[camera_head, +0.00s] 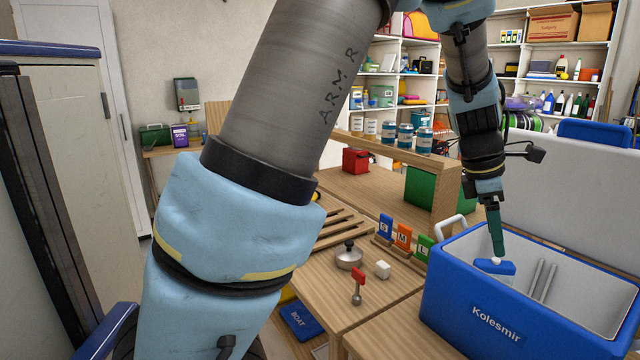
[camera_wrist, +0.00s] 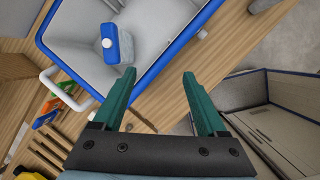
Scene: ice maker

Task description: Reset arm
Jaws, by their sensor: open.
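My gripper (camera_head: 496,245) points down over the open blue cooler box marked "Kolesmir" (camera_head: 472,312). In the wrist view its two green fingers (camera_wrist: 160,75) are spread, with nothing between them. A blue object with a white round knob (camera_head: 494,268) is inside the cooler box. In the wrist view this blue object (camera_wrist: 118,42) lies beyond and left of the fingertips, apart from them. How high the fingertips are above the box floor is hard to tell.
The raised white lid (camera_head: 570,195) stands behind the box.

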